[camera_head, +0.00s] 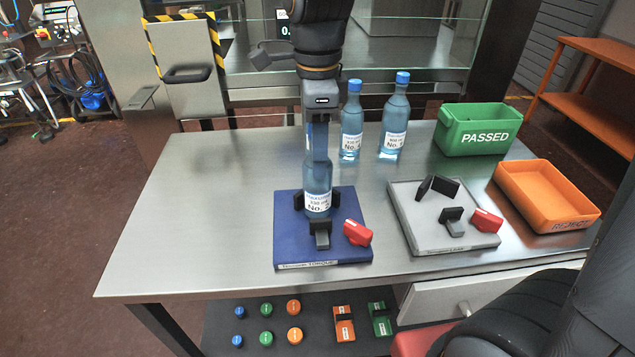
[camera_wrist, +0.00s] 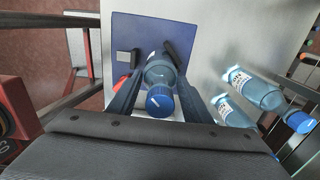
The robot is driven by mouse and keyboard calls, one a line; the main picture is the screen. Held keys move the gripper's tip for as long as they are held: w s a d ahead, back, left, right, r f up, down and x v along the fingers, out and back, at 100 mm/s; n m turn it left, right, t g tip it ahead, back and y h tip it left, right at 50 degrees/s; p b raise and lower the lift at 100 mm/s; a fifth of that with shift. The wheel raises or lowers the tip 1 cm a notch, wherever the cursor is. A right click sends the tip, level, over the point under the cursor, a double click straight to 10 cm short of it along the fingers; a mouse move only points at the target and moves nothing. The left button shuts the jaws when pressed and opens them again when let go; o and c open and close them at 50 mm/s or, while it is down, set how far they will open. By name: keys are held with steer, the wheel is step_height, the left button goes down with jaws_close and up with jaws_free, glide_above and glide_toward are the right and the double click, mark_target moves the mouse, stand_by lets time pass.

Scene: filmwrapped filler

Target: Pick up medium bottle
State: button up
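A clear blue bottle (camera_head: 317,183) with a label stands upright in the clamp of a blue board (camera_head: 345,255). My gripper (camera_head: 318,150) is above it with its fingers down around its upper part, hiding its cap in the head view. In the wrist view the blue cap and bottle (camera_wrist: 160,72) sit between the two fingers (camera_wrist: 160,80), which appear spread with small gaps at the sides. Contact cannot be made out clearly. Two similar blue-capped bottles, a shorter one (camera_head: 351,128) and a taller one (camera_head: 395,122), stand behind to the right.
A red clamp handle (camera_head: 357,233) is on the blue board. A grey board (camera_head: 420,230) with an empty clamp lies to the right, near a green PASSED bin (camera_head: 452,146) and an orange tray (camera_head: 570,213). The table's left side is clear.

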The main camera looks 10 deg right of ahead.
jaws_close()
steer(key=shift+r, duration=0.15)
